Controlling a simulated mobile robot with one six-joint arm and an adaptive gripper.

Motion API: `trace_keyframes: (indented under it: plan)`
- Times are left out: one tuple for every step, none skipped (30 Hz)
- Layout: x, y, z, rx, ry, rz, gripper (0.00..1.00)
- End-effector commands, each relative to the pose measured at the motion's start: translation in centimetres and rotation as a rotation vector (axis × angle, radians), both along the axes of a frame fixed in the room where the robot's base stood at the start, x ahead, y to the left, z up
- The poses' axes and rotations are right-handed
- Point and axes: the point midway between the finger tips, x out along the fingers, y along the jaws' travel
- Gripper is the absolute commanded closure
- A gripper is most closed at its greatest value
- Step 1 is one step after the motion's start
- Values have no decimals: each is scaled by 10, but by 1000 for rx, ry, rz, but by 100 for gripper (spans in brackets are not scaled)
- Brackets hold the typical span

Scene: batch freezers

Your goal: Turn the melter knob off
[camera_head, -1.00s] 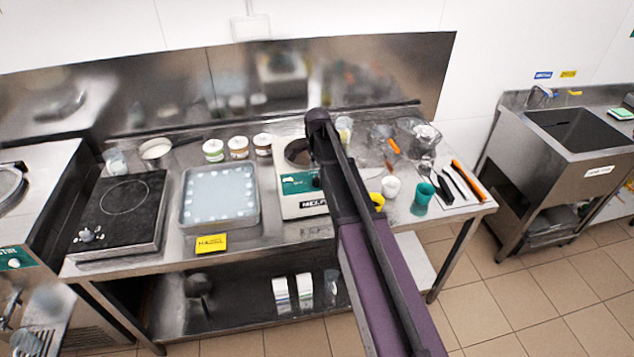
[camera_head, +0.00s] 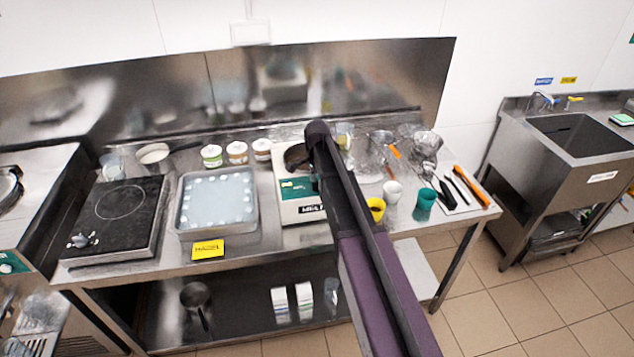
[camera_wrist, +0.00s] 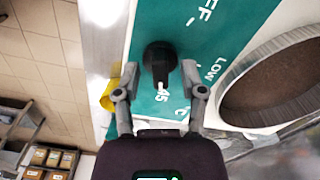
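The melter (camera_head: 303,209) is a white box with a green front panel and a round well on top, standing on the steel table. Its black knob (camera_wrist: 160,58) sits on the green panel (camera_wrist: 205,22) in the wrist view. The knob's white mark points toward the "45" print, away from the "OFF" lettering; "LOW" is printed to the right. My gripper (camera_wrist: 160,78) is open, with one finger on each side of the knob's lower part. Gaps show beside the knob; I cannot tell whether either finger touches it.
A tray (camera_head: 181,222) and a black hot plate (camera_head: 122,204) stand left of the melter. A yellow cup (camera_head: 376,207), white cup (camera_head: 393,190) and green cup (camera_head: 424,205) stand close right of my arm. The steel backsplash (camera_head: 160,85) rises behind.

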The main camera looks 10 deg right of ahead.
Motion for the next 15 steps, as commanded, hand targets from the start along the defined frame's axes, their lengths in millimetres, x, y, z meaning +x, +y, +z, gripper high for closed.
trace_keyframes:
  plan:
    - [0, 0, 0, 0, 0, 0, 66]
    - [0, 0, 0, 0, 0, 0, 75]
    - [0, 0, 0, 0, 0, 0, 87]
    - [0, 0, 0, 0, 0, 0, 96]
    - [0, 0, 0, 0, 0, 0, 100]
    - [0, 0, 0, 0, 0, 0, 100]
    - [0, 0, 0, 0, 0, 0, 100]
    - [0, 0, 0, 0, 0, 0, 100]
    - [0, 0, 0, 0, 0, 0, 100]
    - [0, 0, 0, 0, 0, 0, 100]
    - [0, 0, 0, 0, 0, 0, 100]
    - [0, 0, 0, 0, 0, 2, 100]
    - [0, 0, 0, 0, 0, 3, 100]
    - [0, 0, 0, 0, 1, 5, 100]
    - [0, 0, 0, 0, 1, 9, 100]
